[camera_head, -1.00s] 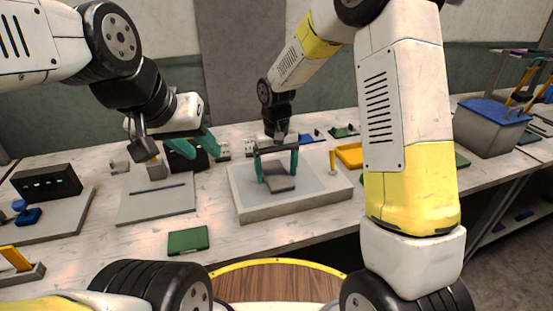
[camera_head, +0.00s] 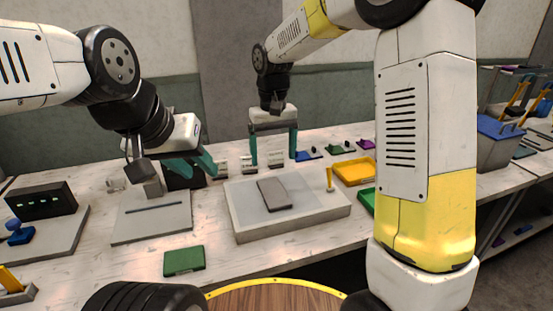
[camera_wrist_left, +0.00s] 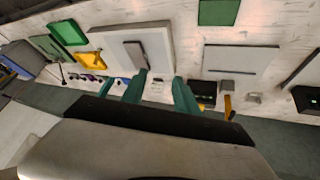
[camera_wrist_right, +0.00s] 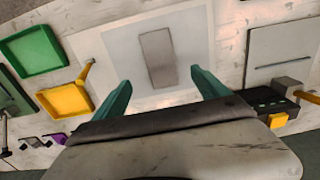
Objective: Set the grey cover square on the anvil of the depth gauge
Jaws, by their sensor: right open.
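The grey cover (camera_head: 274,194), a flat rectangular plate, lies on the pale top of a thick light slab (camera_head: 240,228). It also shows in the right wrist view (camera_wrist_right: 157,58) and left wrist view (camera_wrist_left: 136,55). My right gripper (camera_head: 273,160) is open and empty, above and behind the cover, apart from it. My left gripper (camera_head: 194,166) is open and empty over the back of a grey plate (camera_head: 130,231) with a dark slot. A grey block (camera_head: 153,185) and black box stand there, partly hidden by the left gripper. I cannot tell which fixture is the depth gauge.
A green block (camera_head: 184,261) lies at the front. A black box with green lights (camera_head: 41,200) stands at the left. Small blocks line the back.

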